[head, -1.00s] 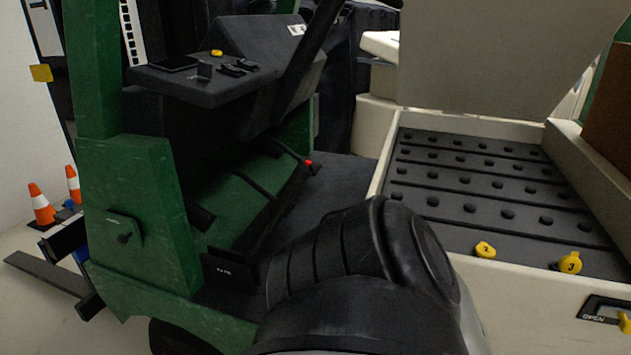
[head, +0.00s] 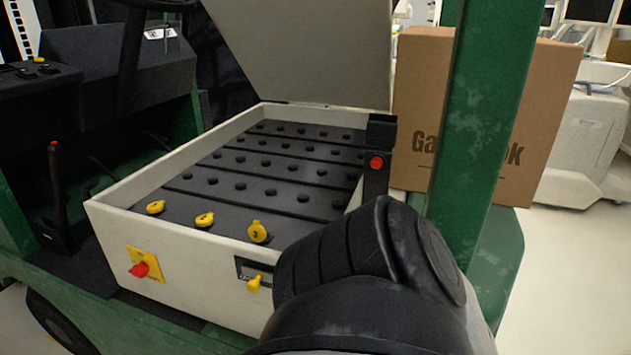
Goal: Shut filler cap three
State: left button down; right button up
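Filler cap three (head: 259,232) is a yellow cap marked 3 at the front right of the dark battery top. It seems tilted up, with its numbered face toward me. Filler cap two (head: 205,219) is to its left and looks lower and flatter. Another yellow cap (head: 155,207) sits further left in the same row. The pale battery box (head: 190,262) holds them, with its large lid (head: 305,45) raised behind. Neither gripper is in view. A black arm link of mine fills the bottom middle, right of cap three, and hides the box's front right corner.
A red knob on a yellow plate (head: 142,265) and a yellow latch handle (head: 254,283) stick out from the box front. A red-buttoned black post (head: 377,165) and a green pillar (head: 465,120) stand at the right. A cardboard box (head: 410,115) is behind them.

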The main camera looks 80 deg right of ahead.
aim_at(256, 231)
jog(key=u, duration=0.05)
jog(key=k, duration=0.5)
jog(key=z, duration=0.85)
